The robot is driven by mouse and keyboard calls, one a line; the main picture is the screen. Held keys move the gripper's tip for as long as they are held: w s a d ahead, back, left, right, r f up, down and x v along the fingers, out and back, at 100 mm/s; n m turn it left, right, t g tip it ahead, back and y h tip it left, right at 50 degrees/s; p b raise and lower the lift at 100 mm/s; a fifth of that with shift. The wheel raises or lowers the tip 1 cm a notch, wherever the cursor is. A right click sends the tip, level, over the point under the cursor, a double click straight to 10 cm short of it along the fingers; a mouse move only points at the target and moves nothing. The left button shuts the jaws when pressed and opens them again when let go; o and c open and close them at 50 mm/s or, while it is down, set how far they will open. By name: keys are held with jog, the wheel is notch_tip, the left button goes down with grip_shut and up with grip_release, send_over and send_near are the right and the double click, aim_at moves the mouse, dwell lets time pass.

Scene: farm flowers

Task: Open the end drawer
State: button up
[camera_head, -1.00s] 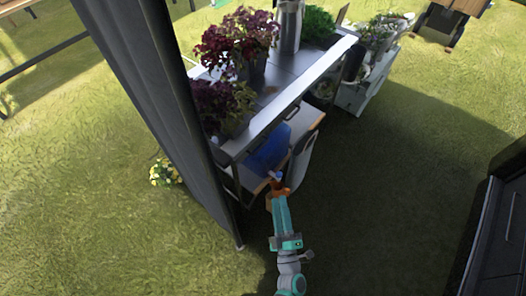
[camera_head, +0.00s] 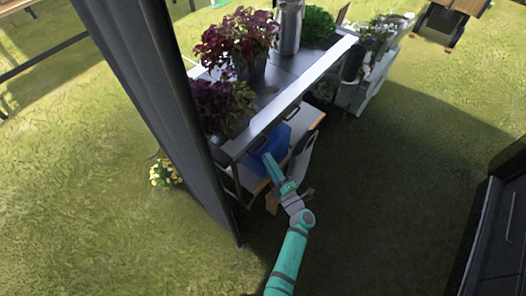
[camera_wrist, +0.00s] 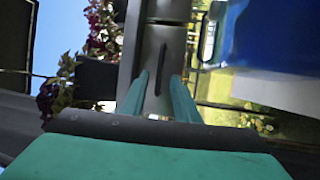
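A metal-topped table (camera_head: 296,88) stands in the middle of the head view, with a drawer row under its near edge. One dark drawer handle (camera_head: 291,113) shows there. In the wrist view, a grey metal drawer front (camera_wrist: 154,58) lies ahead of my gripper, with a dark bar handle (camera_wrist: 163,69) on it. The handle looks upright there and lies between the lines of my two teal fingers. My gripper (camera_wrist: 164,80) is open and empty, its fingers apart. In the head view it (camera_head: 268,158) is at the table's near side, below the top. Contact with the handle cannot be seen.
A blue container (camera_head: 272,150) sits on the lower shelf; it fills the wrist view's upper right (camera_wrist: 265,35). A dark post (camera_head: 165,110) stands left of the table. Purple potted plants (camera_head: 222,100) stand on top.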

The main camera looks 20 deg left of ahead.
jog(key=shift+x, duration=2.75)
grip_shut()
